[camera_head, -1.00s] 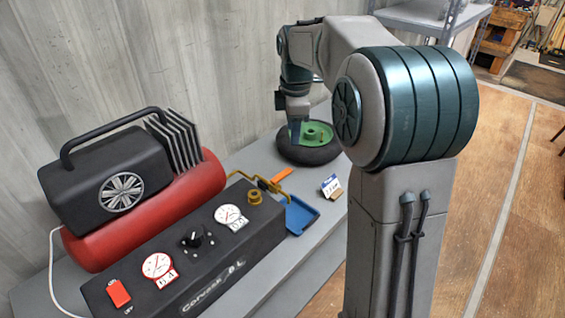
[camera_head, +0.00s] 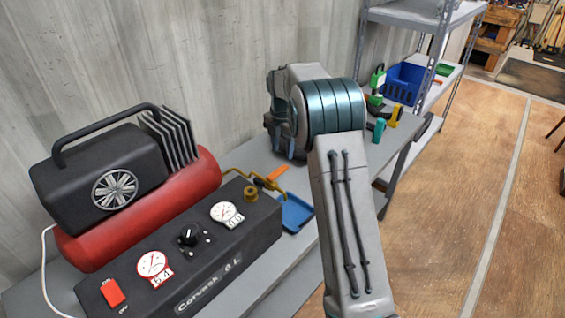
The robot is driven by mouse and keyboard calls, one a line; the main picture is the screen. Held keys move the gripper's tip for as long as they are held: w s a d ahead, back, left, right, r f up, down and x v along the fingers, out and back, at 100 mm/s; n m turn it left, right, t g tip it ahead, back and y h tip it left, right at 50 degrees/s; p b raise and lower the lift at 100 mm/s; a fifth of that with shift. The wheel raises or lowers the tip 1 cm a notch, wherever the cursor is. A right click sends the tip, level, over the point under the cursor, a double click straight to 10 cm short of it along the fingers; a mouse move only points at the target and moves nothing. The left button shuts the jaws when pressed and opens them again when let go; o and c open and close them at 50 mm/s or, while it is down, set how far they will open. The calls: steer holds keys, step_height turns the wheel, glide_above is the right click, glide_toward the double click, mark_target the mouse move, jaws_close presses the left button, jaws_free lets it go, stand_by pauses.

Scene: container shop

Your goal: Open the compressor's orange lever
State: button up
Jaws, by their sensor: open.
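The compressor is on the grey bench at the left, with a red tank (camera_head: 140,215), a black motor housing (camera_head: 85,180) and a black control panel (camera_head: 185,255). The orange lever (camera_head: 276,174) is at the far right end of the panel, on a bent brass pipe (camera_head: 240,172) near a brass fitting (camera_head: 250,193). My arm stands to the right of the lever, its elbow and wrist links just behind and right of it. My gripper is hidden behind these links, so its distance to the lever cannot be told.
A blue tray (camera_head: 295,213) lies on the bench beside the panel's end. A grey shelf (camera_head: 430,15), a blue basket (camera_head: 404,83) and small green, teal and yellow items (camera_head: 394,115) are farther back. The wooden floor (camera_head: 450,200) at the right is clear.

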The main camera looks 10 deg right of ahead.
mark_target(282, 168)
step_height(282, 168, down, 6)
steer(key=shift+f+p, duration=0.25)
steer(key=shift+p, duration=0.1)
jaws_close()
